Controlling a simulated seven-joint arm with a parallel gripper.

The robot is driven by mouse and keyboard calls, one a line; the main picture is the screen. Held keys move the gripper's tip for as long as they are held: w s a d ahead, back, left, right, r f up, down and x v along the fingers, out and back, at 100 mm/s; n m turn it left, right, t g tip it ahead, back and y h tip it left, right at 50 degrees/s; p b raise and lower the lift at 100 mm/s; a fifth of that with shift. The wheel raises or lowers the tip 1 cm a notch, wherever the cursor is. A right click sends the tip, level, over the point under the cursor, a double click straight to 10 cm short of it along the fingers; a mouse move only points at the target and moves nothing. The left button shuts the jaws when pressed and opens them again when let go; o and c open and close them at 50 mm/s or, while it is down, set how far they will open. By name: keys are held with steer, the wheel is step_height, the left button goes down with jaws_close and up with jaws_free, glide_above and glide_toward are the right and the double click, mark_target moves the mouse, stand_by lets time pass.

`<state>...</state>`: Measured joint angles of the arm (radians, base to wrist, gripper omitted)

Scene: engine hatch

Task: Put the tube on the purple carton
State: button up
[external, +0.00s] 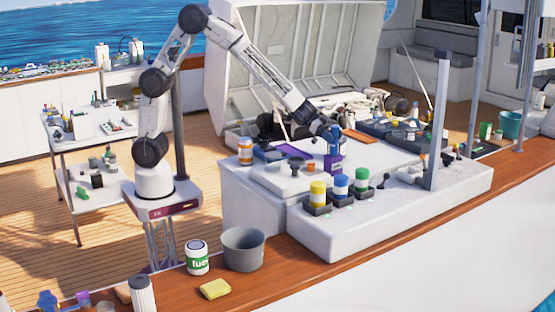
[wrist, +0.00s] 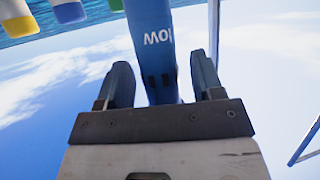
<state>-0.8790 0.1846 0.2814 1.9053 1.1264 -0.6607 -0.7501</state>
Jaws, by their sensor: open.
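The blue tube (external: 334,145) stands about upright at the purple carton (external: 333,164) and appears to rest on it, though the contact is too small to see clearly. In the wrist view the tube (wrist: 155,45) shows part of a white word, upside down. My gripper (external: 326,126) is at the tube's upper part. In the wrist view my gripper (wrist: 163,85) is open, with one finger on each side of the tube and a gap at both sides. The carton is not seen in the wrist view.
Yellow (external: 318,194), blue (external: 341,186) and green-capped (external: 362,180) bottles stand in dark holders in front of the carton. An orange jar (external: 245,151) stands to the left. A grey post (external: 437,120) rises to the right. The raised hatch lid (external: 290,60) is behind my arm.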

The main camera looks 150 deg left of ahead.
steer(key=v, duration=0.6)
steer(key=shift+s, duration=0.3)
steer(key=shift+d+r, duration=0.1)
steer(key=shift+d, duration=0.1)
stand_by(0.3)
steer(key=d+r+g+y, duration=0.15)
steer(key=d+r, duration=0.25)
steer(key=d, duration=1)
steer(key=d+r+g+y, duration=0.1)
steer(key=d+r+g, duration=0.25)
steer(key=d, duration=1.05)
steer(key=s+d+f+m+g+h, duration=0.1)
steer(key=s+d+m+g+h, duration=0.2)
steer(key=s+d, duration=2.3)
steer(key=d+g+h, duration=0.2)
steer(key=d, duration=0.2)
steer(key=shift+s+d+f+h, duration=0.3)
steer(key=shift+s+h, duration=0.05)
steer(key=shift+s, duration=0.05)
